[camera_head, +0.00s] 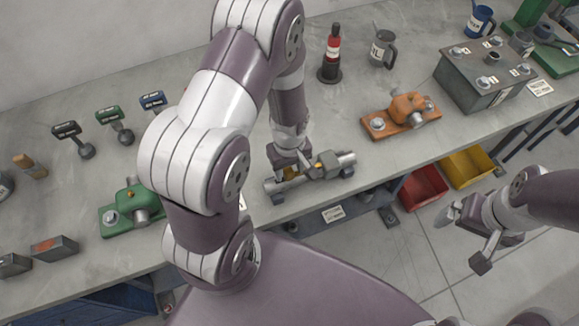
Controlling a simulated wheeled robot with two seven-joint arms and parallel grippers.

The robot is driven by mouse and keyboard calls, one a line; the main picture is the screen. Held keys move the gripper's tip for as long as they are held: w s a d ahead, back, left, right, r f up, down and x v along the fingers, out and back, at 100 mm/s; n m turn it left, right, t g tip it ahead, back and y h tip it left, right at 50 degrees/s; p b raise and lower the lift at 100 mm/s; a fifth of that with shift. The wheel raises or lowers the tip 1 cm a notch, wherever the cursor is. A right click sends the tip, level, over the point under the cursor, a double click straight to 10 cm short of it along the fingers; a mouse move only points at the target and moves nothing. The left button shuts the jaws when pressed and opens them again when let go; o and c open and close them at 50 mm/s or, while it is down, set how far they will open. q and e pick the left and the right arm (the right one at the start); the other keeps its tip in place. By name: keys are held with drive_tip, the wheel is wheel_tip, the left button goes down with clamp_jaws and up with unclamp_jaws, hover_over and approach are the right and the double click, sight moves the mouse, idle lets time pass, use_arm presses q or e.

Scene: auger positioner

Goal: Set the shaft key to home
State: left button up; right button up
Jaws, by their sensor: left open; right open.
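A dark block with a small orange spot (319,167) sits on the shaft's middle; I cannot tell if this is the shaft key. My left gripper (283,178) reaches down at the left part of the shaft. Its fingers are open around or beside it, and a small yellow part shows near them. The gripper hides some of the shaft, so contact cannot be told. My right gripper (462,242) is open and empty, off the bench front at the right.
A green unit (130,208) and an orange unit (401,112) stand either side of the shaft. A grey box with knobs (484,77) is at the right. A red bin (422,187) and a yellow bin (467,167) sit below the bench.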

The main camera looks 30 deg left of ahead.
use_arm(q)
drive_tip(key=shift+s+a+f, duration=0.1)
drive_tip(key=shift+s+f, duration=0.2)
drive_tip(key=shift+f, duration=0.2)
drive_tip(key=shift+w+f, duration=0.1)
drive_tip(key=shift+w, duration=0.15)
drive_tip(key=shift+c, duration=0.3)
clamp_jaws()
drive_tip(key=w+d, duration=0.3)
drive_tip(key=shift+w, duration=0.25)
drive_tip(key=shift+c, duration=1.3)
unclamp_jaws()
drive_tip(key=o, duration=0.3)
drive_tip(key=shift+d, duration=0.2)
drive_tip(key=shift+r+b, duration=0.3)
wheel_tip(320, 180, up, 12)
drive_tip(key=shift+r+b, duration=0.15)
drive_tip(key=shift+b, duration=0.75)
use_arm(e)
drive_tip(key=shift+s+f, duration=0.2)
drive_tip(key=shift+f, duration=0.85)
